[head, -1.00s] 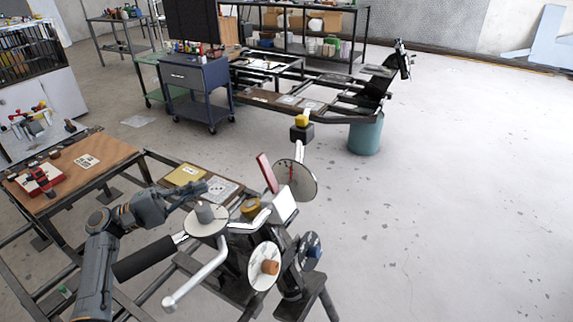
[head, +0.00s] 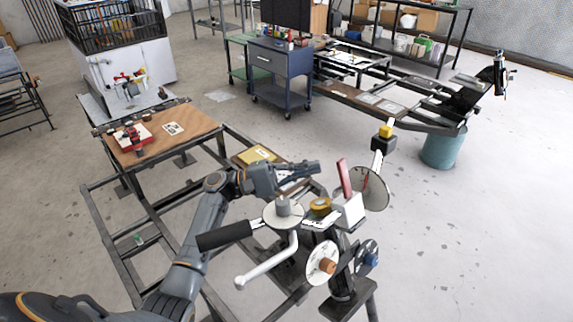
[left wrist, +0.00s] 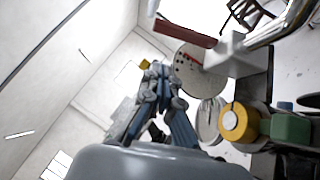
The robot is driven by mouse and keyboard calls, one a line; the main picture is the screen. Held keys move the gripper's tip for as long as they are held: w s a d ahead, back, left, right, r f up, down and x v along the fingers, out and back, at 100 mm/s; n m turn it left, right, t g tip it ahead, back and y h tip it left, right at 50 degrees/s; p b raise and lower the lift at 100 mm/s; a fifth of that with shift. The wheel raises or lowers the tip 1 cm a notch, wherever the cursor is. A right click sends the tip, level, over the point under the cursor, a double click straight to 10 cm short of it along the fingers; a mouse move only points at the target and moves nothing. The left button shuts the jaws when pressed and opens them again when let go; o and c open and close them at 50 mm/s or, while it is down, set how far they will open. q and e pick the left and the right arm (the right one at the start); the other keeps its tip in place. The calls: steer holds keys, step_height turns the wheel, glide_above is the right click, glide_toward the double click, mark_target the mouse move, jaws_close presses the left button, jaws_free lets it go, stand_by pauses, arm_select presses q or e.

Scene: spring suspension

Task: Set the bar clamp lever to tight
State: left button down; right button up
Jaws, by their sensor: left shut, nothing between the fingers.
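A workstation at the lower centre carries several levers, and I cannot tell for sure which is the bar clamp lever. A red lever (head: 344,178) stands nearly upright beside a white block (head: 349,210). A black-handled lever (head: 224,236) points left, and a white crank (head: 267,265) hangs below a round hub. My left gripper (head: 314,167) is shut and empty, a little left of the red lever and apart from it in the picture. In the left wrist view the shut fingers (left wrist: 160,76) point toward the red lever (left wrist: 185,33) and a pale disc (left wrist: 198,66). My right gripper is out of view.
A pale disc (head: 372,189) and an orange-centred wheel (head: 322,263) sit close around the levers. A yellow roll (head: 320,205) lies near the white block. A wooden-topped table (head: 185,138) stands left. A blue cart (head: 280,75) is behind. Open floor (head: 480,220) lies right.

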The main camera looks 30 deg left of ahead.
mark_target(345, 179)
arm_select(q)
steer(key=d, duration=0.1)
steer(key=d+r+p, duration=0.1)
steer(key=s+d+p, duration=0.1)
steer(key=d, duration=0.1)
steer(key=shift+d+r, duration=0.1)
steer(key=shift+r, duration=0.3)
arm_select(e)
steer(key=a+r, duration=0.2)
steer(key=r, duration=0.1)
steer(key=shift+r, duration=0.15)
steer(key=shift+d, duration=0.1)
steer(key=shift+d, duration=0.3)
